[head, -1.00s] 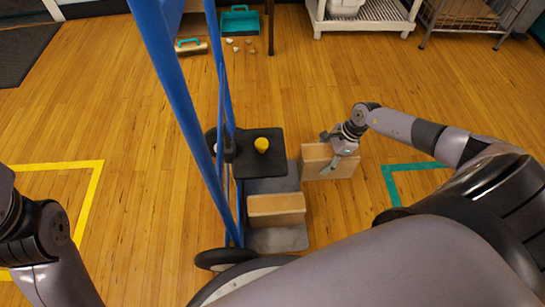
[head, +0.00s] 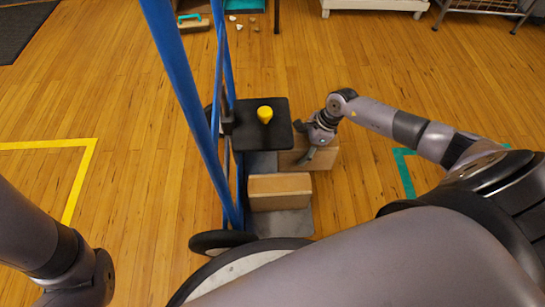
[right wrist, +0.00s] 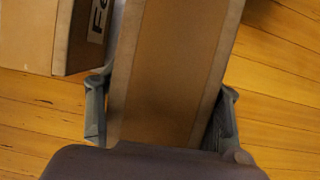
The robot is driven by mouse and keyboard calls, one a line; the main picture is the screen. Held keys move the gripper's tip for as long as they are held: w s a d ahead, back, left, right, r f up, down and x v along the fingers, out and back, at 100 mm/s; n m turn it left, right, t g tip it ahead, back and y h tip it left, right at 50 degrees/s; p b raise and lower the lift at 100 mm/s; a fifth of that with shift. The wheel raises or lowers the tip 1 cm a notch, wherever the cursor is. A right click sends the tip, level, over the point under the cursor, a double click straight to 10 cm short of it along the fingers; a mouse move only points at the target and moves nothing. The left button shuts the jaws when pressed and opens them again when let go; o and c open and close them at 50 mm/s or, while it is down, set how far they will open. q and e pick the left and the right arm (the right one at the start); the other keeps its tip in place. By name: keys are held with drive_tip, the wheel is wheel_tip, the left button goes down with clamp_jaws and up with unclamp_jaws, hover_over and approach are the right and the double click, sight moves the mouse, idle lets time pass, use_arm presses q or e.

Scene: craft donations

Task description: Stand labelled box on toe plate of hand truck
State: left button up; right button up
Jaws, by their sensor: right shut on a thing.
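The hand truck has a blue frame (head: 186,110) and a grey toe plate (head: 292,224). One cardboard box (head: 280,192) stands on the toe plate. It also shows in the right wrist view (right wrist: 28,38), with part of dark lettering on a white label. My right gripper (head: 314,146) is shut on a second cardboard box (head: 325,158), its fingers on both sides of it in the right wrist view (right wrist: 165,105). The held box is at the plate's far right side, its left part overlapping the plate in the picture. I cannot tell whether it touches down. No label shows on it. My left gripper is out of view.
A black platform (head: 247,137) with a yellow cup-like thing (head: 265,114) sits above the toe plate, just left of the held box. A wheel (head: 218,242) is at the near side. Yellow tape (head: 80,180) and teal tape (head: 404,172) mark the floor. Open floor lies to the right.

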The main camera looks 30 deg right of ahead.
drive_tip(key=w+a+b, duration=0.3)
drive_tip(key=w+a, duration=0.1)
drive_tip(key=a, duration=0.4)
drive_tip(key=shift+a, duration=0.3)
wheel_tip(320, 180, down, 4)
drive_tip(key=b, duration=0.3)
drive_tip(key=shift+r+b, duration=0.15)
drive_tip(key=shift+b, duration=0.25)
drive_tip(key=shift+r, duration=0.15)
drive_tip(key=o, duration=1.5)
drive_tip(key=shift+s, duration=0.1)
drive_tip(key=shift+o, duration=0.2)
drive_tip(key=p+v, duration=0.5)
drive_tip(key=v, duration=0.2)
drive_tip(key=shift+d+r+p, duration=0.15)
drive_tip(key=shift+r+p, duration=0.05)
drive_tip(key=shift+p, duration=0.15)
